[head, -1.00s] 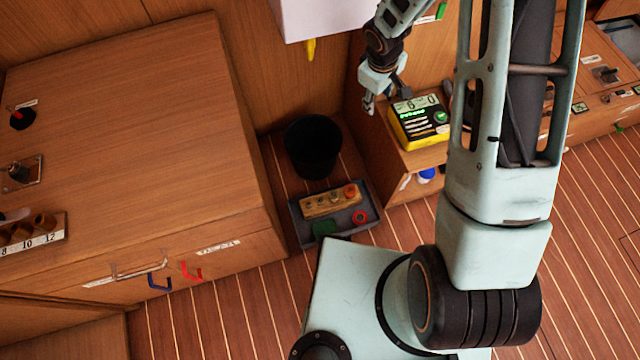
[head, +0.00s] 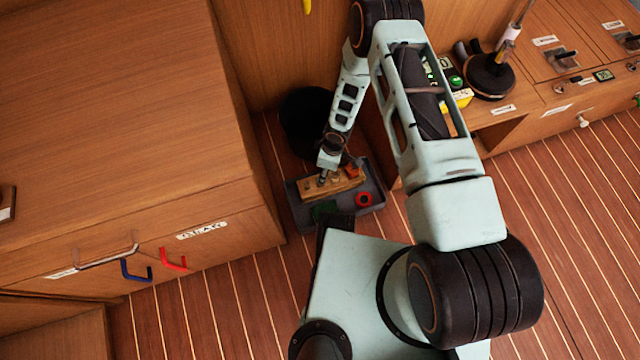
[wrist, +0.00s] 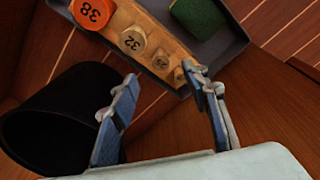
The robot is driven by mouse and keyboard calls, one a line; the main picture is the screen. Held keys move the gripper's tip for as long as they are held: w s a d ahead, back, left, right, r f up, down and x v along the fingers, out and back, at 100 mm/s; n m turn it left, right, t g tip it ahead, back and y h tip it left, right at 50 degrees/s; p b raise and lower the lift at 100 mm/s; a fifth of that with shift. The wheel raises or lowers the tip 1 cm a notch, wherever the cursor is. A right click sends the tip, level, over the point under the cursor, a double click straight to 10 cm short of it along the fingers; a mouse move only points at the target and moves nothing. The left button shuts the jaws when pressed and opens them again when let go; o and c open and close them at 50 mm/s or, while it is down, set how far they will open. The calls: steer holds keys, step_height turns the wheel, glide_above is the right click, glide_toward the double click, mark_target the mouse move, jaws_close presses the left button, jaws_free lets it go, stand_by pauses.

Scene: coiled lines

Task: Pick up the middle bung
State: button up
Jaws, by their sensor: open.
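A wooden rack (head: 345,185) holds a row of numbered bungs. In the wrist view the rack (wrist: 190,52) carries a large orange bung marked 38 (wrist: 92,12), a tan bung marked 32 (wrist: 132,40), a smaller tan one (wrist: 161,62) with a hard-to-read number, and a smaller one (wrist: 180,75) beside my right finger. The middle bung cannot be singled out surely, since that finger covers the row's small end. My gripper (wrist: 161,80) is open and empty, its fingertips near the small-bung end. In the head view my gripper (head: 324,178) is over the rack.
The rack lies in a grey tray (head: 377,197) on the floor, with a green block (head: 324,208) and a red ring (head: 364,199). A black bin (head: 300,122) stands close behind.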

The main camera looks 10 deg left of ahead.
steer(key=f+b, duration=0.1)
steer(key=f, duration=0.1)
steer(key=a+f+b, duration=0.1)
steer(key=f, duration=0.2)
steer(key=f+b, duration=0.1)
steer(key=f, duration=0.1)
steer(key=shift+a+f, duration=0.15)
steer(key=shift+f, duration=0.2)
steer(key=shift+r, duration=0.1)
steer(key=c, duration=1)
